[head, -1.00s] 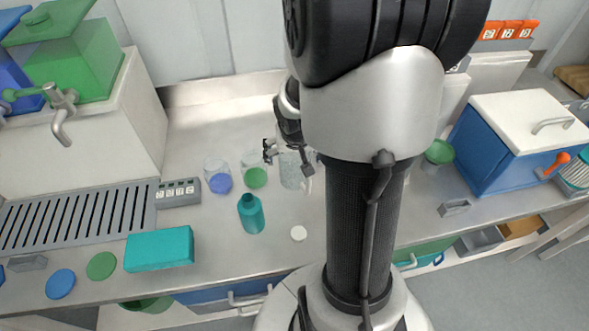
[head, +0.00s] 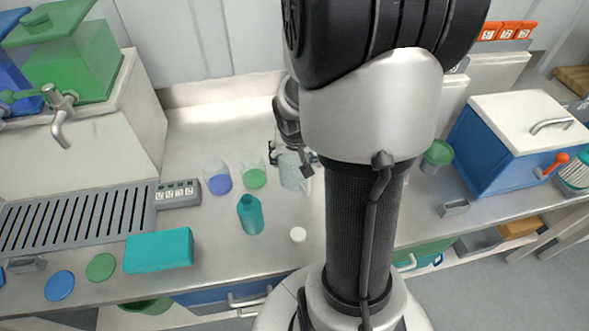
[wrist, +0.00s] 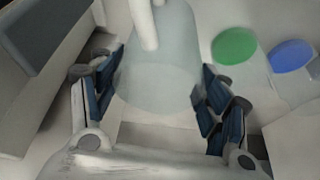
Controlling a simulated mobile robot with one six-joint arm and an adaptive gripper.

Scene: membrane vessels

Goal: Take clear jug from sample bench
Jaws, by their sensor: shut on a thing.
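The clear jug (head: 293,176) stands out as a pale see-through vessel on the steel bench (head: 275,255), just left of my arm in the head view. In the wrist view the clear jug (wrist: 158,88) sits between the finger pads, with its pale handle toward the camera. My gripper (wrist: 161,92) is shut on the jug's sides, one finger on each side. In the head view my gripper (head: 291,157) is partly hidden behind my own arm. The jug looks slightly tilted in the head view; whether its base touches the bench I cannot tell.
Left of the jug are clear vessels with green (head: 255,179) and blue (head: 220,184) contents. A teal bottle (head: 250,214) and a white disc (head: 298,234) are in front. A teal box (head: 159,249) lies further left. A blue cooler (head: 510,145) stands at right.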

